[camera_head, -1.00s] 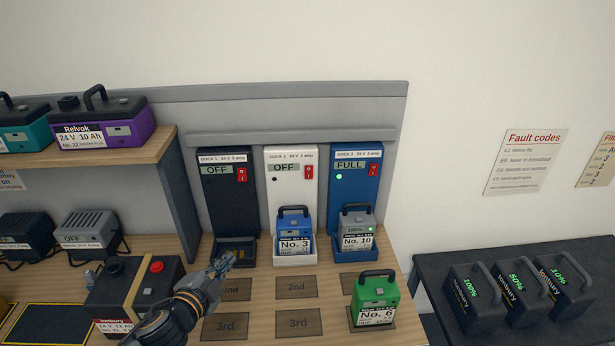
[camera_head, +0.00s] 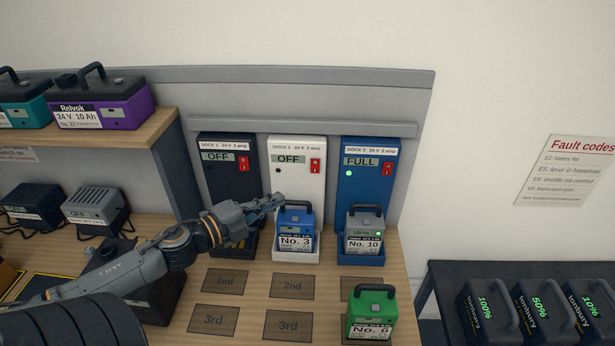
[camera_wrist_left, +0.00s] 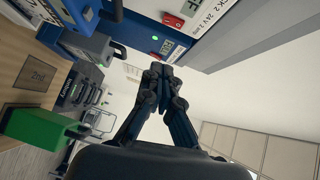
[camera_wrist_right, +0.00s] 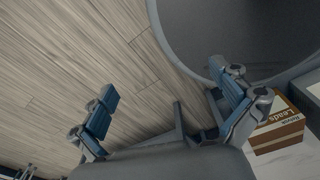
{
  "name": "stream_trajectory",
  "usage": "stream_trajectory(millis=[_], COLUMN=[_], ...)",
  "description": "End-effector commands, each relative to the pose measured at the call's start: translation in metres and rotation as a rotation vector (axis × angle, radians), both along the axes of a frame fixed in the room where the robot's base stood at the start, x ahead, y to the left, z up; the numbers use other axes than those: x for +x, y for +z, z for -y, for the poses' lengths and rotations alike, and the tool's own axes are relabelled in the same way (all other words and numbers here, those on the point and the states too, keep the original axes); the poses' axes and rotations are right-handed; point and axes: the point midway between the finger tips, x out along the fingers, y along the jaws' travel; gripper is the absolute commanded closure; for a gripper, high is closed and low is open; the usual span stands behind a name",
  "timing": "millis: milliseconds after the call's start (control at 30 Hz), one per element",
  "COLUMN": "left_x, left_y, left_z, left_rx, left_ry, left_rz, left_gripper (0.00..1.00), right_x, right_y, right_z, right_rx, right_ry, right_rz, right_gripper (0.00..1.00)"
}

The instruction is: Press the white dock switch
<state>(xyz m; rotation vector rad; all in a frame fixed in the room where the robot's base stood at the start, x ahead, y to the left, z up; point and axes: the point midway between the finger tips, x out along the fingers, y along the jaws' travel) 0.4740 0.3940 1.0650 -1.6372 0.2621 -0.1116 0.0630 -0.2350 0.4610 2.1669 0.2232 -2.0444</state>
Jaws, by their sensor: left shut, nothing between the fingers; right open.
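The white dock (camera_head: 285,182), labelled DOCK 2, stands between the black and blue docks. Its display reads OFF, and its red switch (camera_head: 315,165) is at its upper right. A blue battery No. 3 (camera_head: 296,228) sits in its cradle. My left gripper (camera_head: 277,200) is shut and empty, in front of the lower part of the white dock, below and left of the switch. In the left wrist view its closed fingertips (camera_wrist_left: 158,70) lie below the red switch (camera_wrist_left: 173,20), apart from it in the picture. My right gripper (camera_wrist_right: 170,100) is open and empty over the floor.
The black dock (camera_head: 230,180) is partly hidden by my left arm. The blue dock (camera_head: 366,180) reads FULL and holds battery No. 10 (camera_head: 363,235). A green battery No. 6 (camera_head: 371,315) stands on the bench in front. A dark table (camera_head: 440,300) with several batteries is at right.

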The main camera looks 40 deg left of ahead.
Motion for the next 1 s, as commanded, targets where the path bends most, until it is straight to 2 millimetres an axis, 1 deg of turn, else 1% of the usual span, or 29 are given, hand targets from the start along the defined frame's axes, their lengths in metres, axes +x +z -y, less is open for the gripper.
stream_trajectory(millis=[67, 300, 367, 467, 833, 900, 1000], left_x=[0.006, 0.034, 0.041, 0.053, 0.097, 0.106, 0.116], left_y=[0.000, 0.000, 0.000, -0.001, -0.005, -0.007, -0.009], left_z=[0.001, 0.008, 0.010, 0.012, 0.023, 0.016, 0.010], left_rx=[0.001, -0.001, -0.001, -0.001, 0.000, -0.001, -0.001], left_ry=[0.000, 0.000, -0.001, 0.001, 0.001, 0.004, 0.003], left_rz=[0.001, 0.003, 0.004, 0.003, 0.003, 0.002, 0.002], left_gripper=[1.00, 1.00, 1.00, 1.00, 1.00, 1.00, 1.00], right_x=[0.003, 0.033, 0.036, 0.034, 0.019, 0.019, 0.019], right_y=[0.001, 0.008, 0.010, 0.012, 0.024, 0.026, 0.029], right_z=[0.000, -0.002, -0.002, -0.002, 0.000, 0.000, 0.001], right_rx=[0.001, 0.005, 0.006, 0.005, 0.001, 0.001, 0.000], right_ry=[0.000, 0.001, 0.001, 0.001, 0.001, 0.001, 0.001], right_rz=[0.005, 0.051, 0.055, 0.052, 0.028, 0.028, 0.029], right_gripper=[0.00, 0.00, 0.00, 0.00, 0.00, 0.00, 0.00])
